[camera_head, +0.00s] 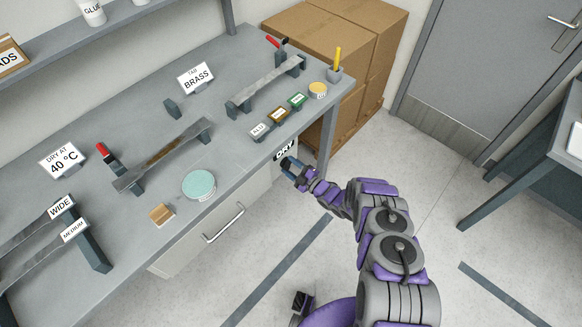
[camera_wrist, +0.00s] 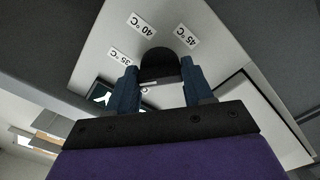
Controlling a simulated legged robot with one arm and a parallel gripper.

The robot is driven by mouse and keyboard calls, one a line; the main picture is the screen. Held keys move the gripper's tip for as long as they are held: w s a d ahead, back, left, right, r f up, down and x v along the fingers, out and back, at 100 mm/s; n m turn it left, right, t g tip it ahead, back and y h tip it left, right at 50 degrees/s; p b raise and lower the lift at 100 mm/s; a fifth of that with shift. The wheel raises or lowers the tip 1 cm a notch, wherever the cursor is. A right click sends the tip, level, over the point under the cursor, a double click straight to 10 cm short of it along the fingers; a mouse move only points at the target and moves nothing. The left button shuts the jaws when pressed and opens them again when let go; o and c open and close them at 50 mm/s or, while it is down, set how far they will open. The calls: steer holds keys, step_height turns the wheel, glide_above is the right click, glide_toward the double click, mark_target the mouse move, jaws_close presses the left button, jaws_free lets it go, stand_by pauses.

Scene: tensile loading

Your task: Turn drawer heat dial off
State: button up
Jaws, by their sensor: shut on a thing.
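The heat dial (camera_wrist: 159,58) is a black knob on a pale panel, between my fingers in the wrist view. Labels for 35 °C (camera_wrist: 127,57), 40 °C (camera_wrist: 142,25) and 45 °C (camera_wrist: 187,36) stand around it. My gripper (camera_wrist: 158,82) is shut on the dial, one blue finger on each side. A further small label beside it is mostly hidden, and I cannot make out a pointer mark on the dial.
The drawer (camera_head: 180,252) with its bar handle (camera_head: 223,223) is left of my gripper, under the bench. Coloured small boxes (camera_head: 279,114), a teal disc (camera_head: 199,186) and metal strips (camera_head: 163,154) lie on the benchtop.

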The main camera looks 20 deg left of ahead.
steer(key=shift+s+f+n, duration=0.1)
steer(key=shift+n, duration=1.85)
steer(key=shift+s+f+n, duration=0.1)
steer(key=shift+n, duration=1.85)
steer(key=shift+f, duration=0.1)
steer(key=o, duration=0.8)
steer(key=shift+o, duration=1.2)
steer(key=shift+w, duration=0.1)
steer(key=shift+r, duration=0.2)
steer(key=shift+d, duration=0.1)
